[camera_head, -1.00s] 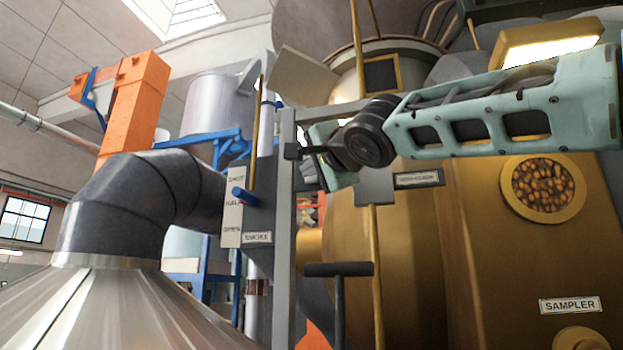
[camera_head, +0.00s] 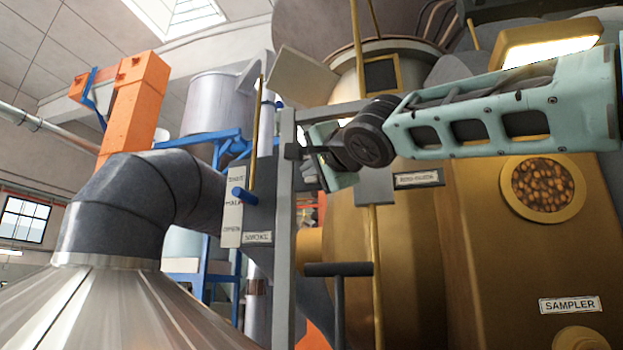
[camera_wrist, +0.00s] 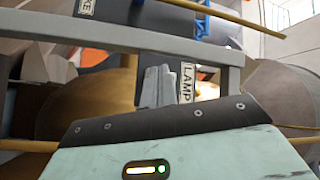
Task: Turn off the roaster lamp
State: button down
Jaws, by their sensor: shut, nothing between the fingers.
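A lit rectangular lamp (camera_head: 548,50) glows on the brass roaster at the upper right of the head view. In the wrist view a white label reading LAMP (camera_wrist: 187,83) is fixed to a dark panel (camera_wrist: 205,75). My gripper (camera_wrist: 158,75) is shut and empty. Its grey fingers lie in front of this panel, just left of the label. I cannot tell whether they touch the panel. No lamp switch can be made out, and my fingers cover part of the panel. In the head view my gripper (camera_head: 300,153) is partly hidden at the grey upright post.
A grey bar (camera_wrist: 120,38) crosses the wrist view above my fingers. In the head view the grey post (camera_head: 285,220) stands beside a panel with a blue-handled lever (camera_head: 243,196). A dark T-handle (camera_head: 338,270) stands below my wrist. Brass rods (camera_head: 376,260) run nearby.

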jog(key=shift+w+d+f, duration=0.1)
jog(key=shift+w+d, duration=0.05)
jog(key=shift+w, duration=0.2)
jog(key=shift+w+d, duration=0.15)
jog(key=shift+w, duration=0.2)
dwell(0.6)
jog(key=shift+s, duration=0.1)
jog(key=shift+s+a+b, duration=0.3)
jog(key=shift+s+b, duration=0.35)
jog(key=shift+s, duration=0.1)
jog(key=s+b, duration=0.1)
jog(key=s+a+b, duration=0.1)
jog(key=s, duration=0.1)
jog(key=s+r+b, duration=0.1)
jog(key=shift+s+a, duration=0.25)
jog(key=shift+a, duration=0.1)
dwell(0.5)
